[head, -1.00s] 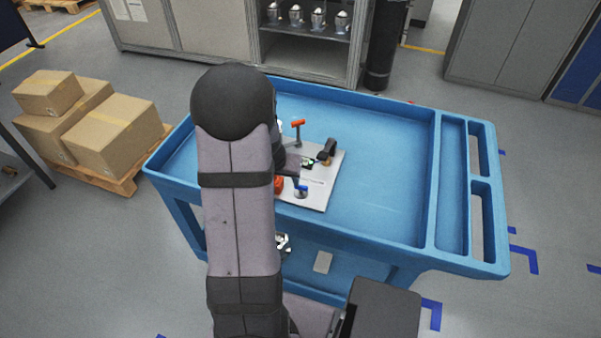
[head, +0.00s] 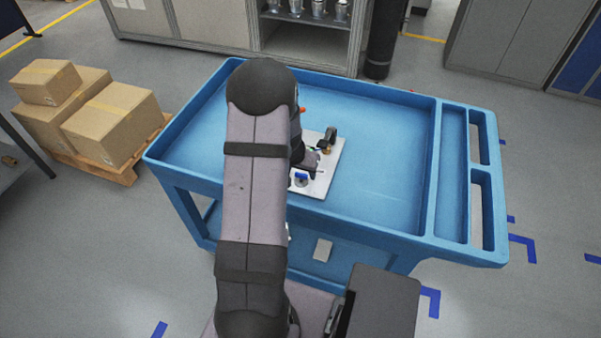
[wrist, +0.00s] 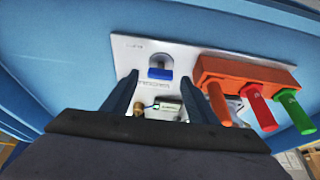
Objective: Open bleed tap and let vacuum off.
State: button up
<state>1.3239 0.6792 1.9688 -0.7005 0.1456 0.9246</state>
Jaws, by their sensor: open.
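A light metal plate (head: 318,184) lies on the blue cart, partly hidden by my arm. A blue tap handle (head: 301,177) stands near its front edge; it also shows in the wrist view (wrist: 160,73) as a short blue bar below a round fitting. No label shows which tap is the bleed tap. My gripper (wrist: 160,80) is open and empty. In the wrist view its two dark fingers frame the blue handle from either side, apart from it. A small brass fitting (wrist: 140,109) and a white tag (wrist: 167,107) show between the fingers.
A black-topped fitting (head: 330,138) stands at the plate's back. The cart tray (head: 385,165) is clear to the right.

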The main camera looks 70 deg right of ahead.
jog(key=shift+d+f, duration=0.25)
jog(key=shift+f, duration=0.35)
jog(key=c, duration=1.1)
jog(key=shift+o, duration=0.2)
